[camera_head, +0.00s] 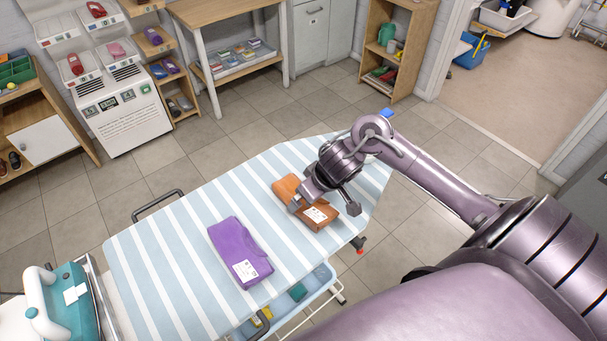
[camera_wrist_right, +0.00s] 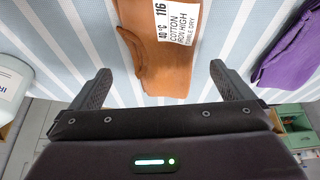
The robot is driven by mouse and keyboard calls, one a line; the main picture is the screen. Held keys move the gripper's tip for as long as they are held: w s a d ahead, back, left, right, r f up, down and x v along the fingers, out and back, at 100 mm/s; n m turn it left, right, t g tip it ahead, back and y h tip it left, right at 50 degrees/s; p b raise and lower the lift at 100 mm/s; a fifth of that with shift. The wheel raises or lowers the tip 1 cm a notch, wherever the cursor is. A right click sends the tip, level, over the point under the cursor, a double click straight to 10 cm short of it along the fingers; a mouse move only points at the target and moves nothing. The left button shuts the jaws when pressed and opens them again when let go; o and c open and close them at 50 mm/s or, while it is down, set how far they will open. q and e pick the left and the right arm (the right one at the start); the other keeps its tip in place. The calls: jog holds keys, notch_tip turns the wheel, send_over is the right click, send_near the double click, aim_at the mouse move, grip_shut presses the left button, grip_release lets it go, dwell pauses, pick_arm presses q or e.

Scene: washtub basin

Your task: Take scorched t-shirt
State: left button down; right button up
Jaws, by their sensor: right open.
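An orange-brown folded garment (camera_head: 285,188) lies on the striped ironing board (camera_head: 180,262) and carries a white label. In the right wrist view this garment (camera_wrist_right: 162,62) has a label reading 116, 40°C, cotton, iron high, tumble dry. A purple folded garment (camera_head: 236,247) with a white tag lies to its left in the head view; it also shows in the right wrist view (camera_wrist_right: 290,58). I see no clear scorch mark on either. My right gripper (camera_head: 324,207) is open above the orange-brown garment, its fingers (camera_wrist_right: 160,70) spread on both sides, with nothing gripped. My left gripper is out of view.
A teal iron (camera_head: 70,305) stands at the board's left end. A basket (camera_head: 300,295) hangs under the board's front edge. Shelves and a wooden table (camera_head: 225,14) stand along the back wall. The tiled floor (camera_head: 225,135) between is clear.

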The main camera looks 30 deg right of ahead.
jog(key=x, duration=0.3)
jog(key=shift+a+f, duration=0.1)
jog(key=shift+a, duration=0.05)
jog(key=shift+b+x, duration=0.45)
jog(key=shift+x, duration=0.65)
jog(key=shift+w, duration=0.15)
jog(key=c, duration=0.7)
jog(key=shift+c, duration=2)
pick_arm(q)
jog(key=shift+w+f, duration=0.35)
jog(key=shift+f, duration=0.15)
